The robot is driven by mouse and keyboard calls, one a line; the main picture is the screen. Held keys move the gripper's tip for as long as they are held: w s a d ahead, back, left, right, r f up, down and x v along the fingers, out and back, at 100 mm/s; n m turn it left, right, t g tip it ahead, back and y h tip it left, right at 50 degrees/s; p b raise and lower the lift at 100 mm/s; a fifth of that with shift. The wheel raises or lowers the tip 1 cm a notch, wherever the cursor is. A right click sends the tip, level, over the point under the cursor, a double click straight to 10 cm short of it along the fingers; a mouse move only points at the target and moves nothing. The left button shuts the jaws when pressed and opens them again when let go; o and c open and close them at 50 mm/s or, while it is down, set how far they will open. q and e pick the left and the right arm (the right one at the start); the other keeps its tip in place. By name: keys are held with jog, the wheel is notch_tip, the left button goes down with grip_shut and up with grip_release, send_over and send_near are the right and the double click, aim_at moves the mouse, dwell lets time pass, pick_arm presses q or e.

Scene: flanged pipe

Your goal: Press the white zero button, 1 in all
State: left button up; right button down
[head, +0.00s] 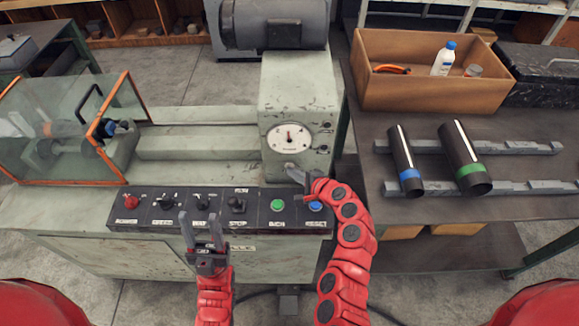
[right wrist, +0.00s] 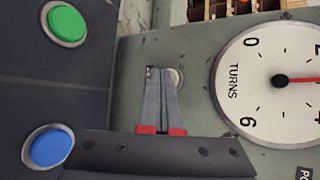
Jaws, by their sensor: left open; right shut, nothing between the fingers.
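The white zero button (right wrist: 176,77) is a small pale round button on the grey-green machine face below the dial, partly covered by my right fingertips in the right wrist view. In the head view it shows as a small pale spot (head: 290,165). My right gripper (right wrist: 158,74) is shut and empty, with its tips right at the button; I cannot tell whether they touch it. In the head view the right gripper (head: 297,174) is just below the dial. The white turns dial (head: 289,137) has a red needle. My left gripper (head: 200,216) is open and empty before the control panel.
The black control panel (head: 180,206) carries a red button (head: 131,202), levers, a green button (head: 277,205) and a blue button (head: 314,206). A bench at right holds two dark pipes on rails and a wooden box (head: 430,95). A clear guard (head: 60,130) stands left.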

dwell(0.5)
jog(key=shift+s, duration=0.75)
jog(key=shift+s+p, duration=0.35)
jog(key=shift+s, duration=2.2)
jog(key=shift+w, duration=0.1)
